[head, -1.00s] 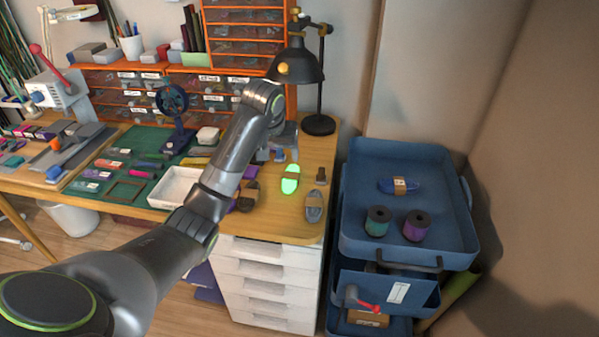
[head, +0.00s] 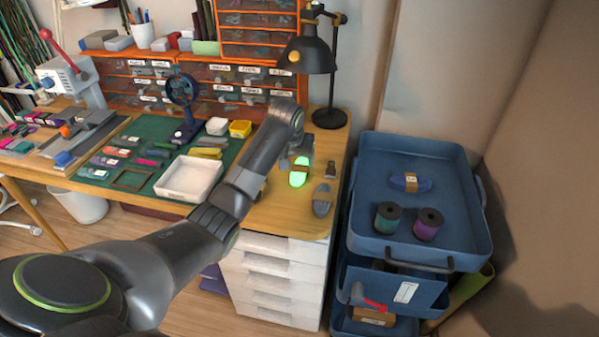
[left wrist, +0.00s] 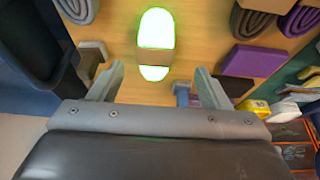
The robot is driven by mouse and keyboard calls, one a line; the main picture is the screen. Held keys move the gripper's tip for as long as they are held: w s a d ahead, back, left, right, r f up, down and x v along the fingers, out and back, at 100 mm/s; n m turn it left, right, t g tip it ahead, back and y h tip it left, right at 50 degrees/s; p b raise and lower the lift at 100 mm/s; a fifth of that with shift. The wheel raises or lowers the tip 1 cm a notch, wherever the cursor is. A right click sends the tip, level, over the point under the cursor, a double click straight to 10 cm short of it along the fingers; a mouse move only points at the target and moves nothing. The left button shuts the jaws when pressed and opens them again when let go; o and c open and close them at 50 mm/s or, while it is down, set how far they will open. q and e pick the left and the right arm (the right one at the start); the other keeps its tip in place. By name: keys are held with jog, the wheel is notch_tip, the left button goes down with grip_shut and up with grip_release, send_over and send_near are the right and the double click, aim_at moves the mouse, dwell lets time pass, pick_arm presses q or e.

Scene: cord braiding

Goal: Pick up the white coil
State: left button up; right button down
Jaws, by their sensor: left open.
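A coil (head: 299,172) glowing bright green-white, with a brown band around its middle, lies on the wooden desk top near its right end. In the left wrist view the same coil (left wrist: 155,30) lies ahead of the fingers, roughly centred between them. My right gripper is not in view.
A grey coil (head: 322,200) lies just right of the glowing one. A black lamp (head: 312,55) stands behind. A white tray (head: 189,178) sits left of my arm. A blue cart (head: 450,170) beside the desk holds a blue coil (head: 410,182) and two spools.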

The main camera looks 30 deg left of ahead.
aim_at(299, 168)
pick_arm(q)
jog(key=x, duration=0.4)
jog(key=shift+w+d, duration=0.2)
jog(key=shift+d, duration=0.1)
jog(key=shift+w+f, duration=0.1)
jog(key=shift+f, duration=0.2)
jog(key=c, duration=1.1)
jog(key=shift+c, duration=0.2)
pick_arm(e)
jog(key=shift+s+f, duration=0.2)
